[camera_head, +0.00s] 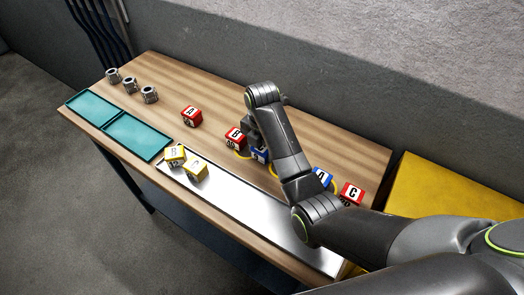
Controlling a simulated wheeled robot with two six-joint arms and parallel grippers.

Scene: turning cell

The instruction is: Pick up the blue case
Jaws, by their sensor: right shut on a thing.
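A blue case (259,157) with a white lettered face is near the middle of the wooden table, partly hidden behind my right arm. My right gripper (257,143) points down over it and is shut on it. The fingertips are mostly hidden by the arm, and I cannot tell whether the case is clear of the table. A second blue case (322,177) stands to the right, partly covered by my arm. My left gripper is not in view.
A red case (235,137) stands close left of the gripper. Other red cases stand at left (191,116) and right (351,193). Teal trays (138,136) and metal parts (130,86) are at far left.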

